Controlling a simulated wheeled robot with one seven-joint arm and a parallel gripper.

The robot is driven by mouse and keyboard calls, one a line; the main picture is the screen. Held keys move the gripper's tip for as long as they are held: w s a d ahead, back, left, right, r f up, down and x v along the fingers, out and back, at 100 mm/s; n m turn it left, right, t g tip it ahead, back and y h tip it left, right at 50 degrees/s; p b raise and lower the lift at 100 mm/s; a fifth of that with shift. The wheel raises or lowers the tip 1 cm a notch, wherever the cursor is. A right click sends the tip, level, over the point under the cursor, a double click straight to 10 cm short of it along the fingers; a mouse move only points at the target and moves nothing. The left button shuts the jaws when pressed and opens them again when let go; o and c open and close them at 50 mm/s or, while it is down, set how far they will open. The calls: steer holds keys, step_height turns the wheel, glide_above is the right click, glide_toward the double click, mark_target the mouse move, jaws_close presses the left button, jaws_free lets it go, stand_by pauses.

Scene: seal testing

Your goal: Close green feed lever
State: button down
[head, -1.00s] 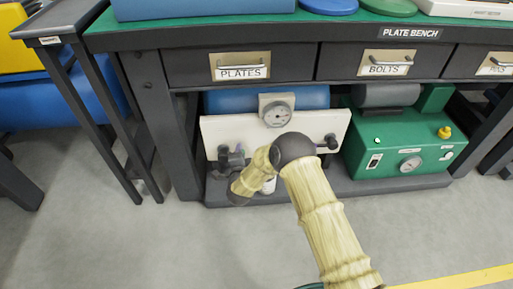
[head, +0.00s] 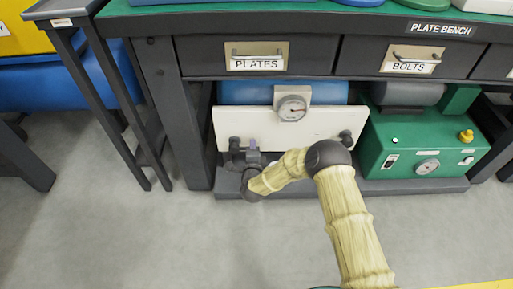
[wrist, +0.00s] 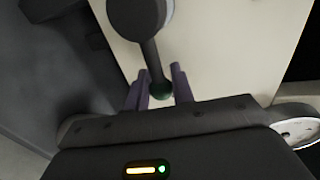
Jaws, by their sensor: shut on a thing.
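The green feed lever (wrist: 154,62) is a dark arm with a green ball tip, hanging from a round grey pivot in the wrist view. My gripper (wrist: 160,88) has purple fingers on both sides of the lever's green end, shut on it. In the head view my gripper (head: 254,146) is low at the left part of the white panel (head: 290,137), beside the left dark valve fitting (head: 235,143). There the lever's green tip is hidden or too small to make out.
A round gauge (head: 292,108) sits at the panel's top, with another dark fitting (head: 346,137) at its right. A green machine (head: 420,145) stands right of the panel. The bench drawers (head: 258,57) overhang above. Grey floor in front is clear.

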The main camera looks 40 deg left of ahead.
steer(key=shift+s+a+f, duration=0.1)
steer(key=shift+s+f, duration=0.05)
steer(key=shift+s, duration=0.1)
steer(key=c, duration=1.5)
jaws_free()
steer(key=shift+c, duration=0.2)
steer(key=shift+w, duration=0.15)
steer(key=p+v, duration=0.8)
steer(key=v, duration=0.9)
steer(key=shift+s+p, duration=0.2)
steer(key=shift+p, duration=0.1)
